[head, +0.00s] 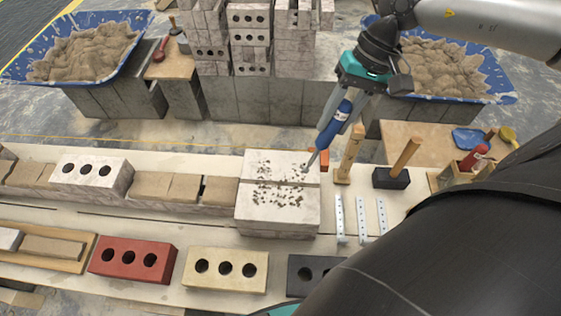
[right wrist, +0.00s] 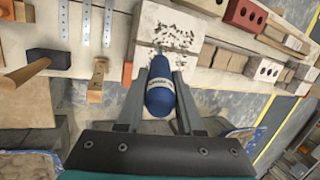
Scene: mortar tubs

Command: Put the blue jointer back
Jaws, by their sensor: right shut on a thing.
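The blue jointer (head: 333,123) has a blue handle with pale lettering and a thin metal end. My right gripper (head: 338,112) is shut on its handle, with the jointer tilted and its metal end pointing down. In the head view, that end overlaps the right edge of a pale block (head: 277,217) with dark specks; I cannot tell whether it touches. The right wrist view shows the blue handle (right wrist: 160,97) between the two fingers (right wrist: 160,80), with the metal end mostly hidden. My left gripper is not in view.
A wooden post (head: 350,155), a black-headed mallet (head: 391,178) and several pale perforated strips (head: 361,216) lie right of the block. A wooden tool box (head: 446,178) with a red-handled tool stands farther right. Bricks line the front; blue mortar tubs (head: 508,97) stand behind.

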